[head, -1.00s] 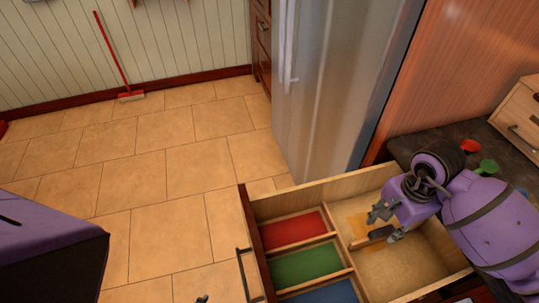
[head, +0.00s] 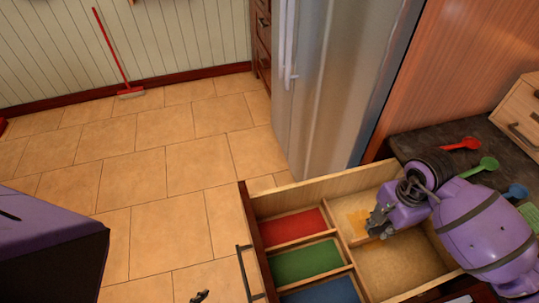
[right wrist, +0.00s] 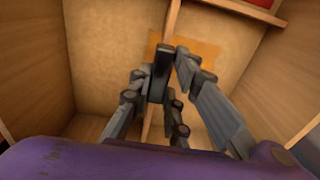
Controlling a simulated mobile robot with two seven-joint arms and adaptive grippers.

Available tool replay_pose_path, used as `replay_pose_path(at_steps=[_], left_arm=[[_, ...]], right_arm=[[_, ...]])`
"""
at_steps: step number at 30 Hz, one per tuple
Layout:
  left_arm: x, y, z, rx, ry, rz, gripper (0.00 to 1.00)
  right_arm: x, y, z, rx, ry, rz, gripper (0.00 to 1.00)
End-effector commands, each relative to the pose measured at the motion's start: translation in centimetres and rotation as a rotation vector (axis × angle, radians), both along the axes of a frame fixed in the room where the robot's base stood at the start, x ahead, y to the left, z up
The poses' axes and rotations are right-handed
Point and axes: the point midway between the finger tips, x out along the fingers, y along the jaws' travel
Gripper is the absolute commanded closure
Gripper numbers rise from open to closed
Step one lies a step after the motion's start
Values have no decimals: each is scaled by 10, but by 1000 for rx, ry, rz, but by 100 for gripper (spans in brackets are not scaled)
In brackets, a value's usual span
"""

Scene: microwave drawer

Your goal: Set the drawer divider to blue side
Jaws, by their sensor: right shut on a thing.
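The open wooden drawer (head: 301,197) has red (head: 293,227), green (head: 305,261) and blue (head: 322,291) compartments on its left and a larger bare compartment on its right. The divider (right wrist: 146,128) is a thin wooden strip with a dark handle (right wrist: 162,62), seen in the right wrist view across the large compartment. An orange patch (right wrist: 203,47) lies beside it. My right gripper (head: 376,226) is shut on the divider handle, inside the large compartment near the orange patch. Only a small dark tip of my left gripper (head: 200,297) shows at the bottom edge.
A dark counter (head: 430,139) behind the drawer holds red (head: 462,144), green (head: 480,168) and blue (head: 515,191) scoops. A wooden box (head: 523,118) stands at its right. The steel fridge (head: 330,80) stands behind the drawer.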

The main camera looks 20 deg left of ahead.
Motion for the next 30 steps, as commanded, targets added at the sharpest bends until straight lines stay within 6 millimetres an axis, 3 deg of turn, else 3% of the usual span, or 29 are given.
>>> replay_pose_path(at_steps=[7,19,30], left_arm=[[5,0,3,0,-8,-2,67],[9,0,9,-2,-18,0,67],[10,-1,10,-2,-21,-1,67]], right_arm=[[-8,-9,1,-3,-3,0,100],[-75,-60,1,-3,-1,-1,100],[-83,-65,0,-2,4,0,100]])
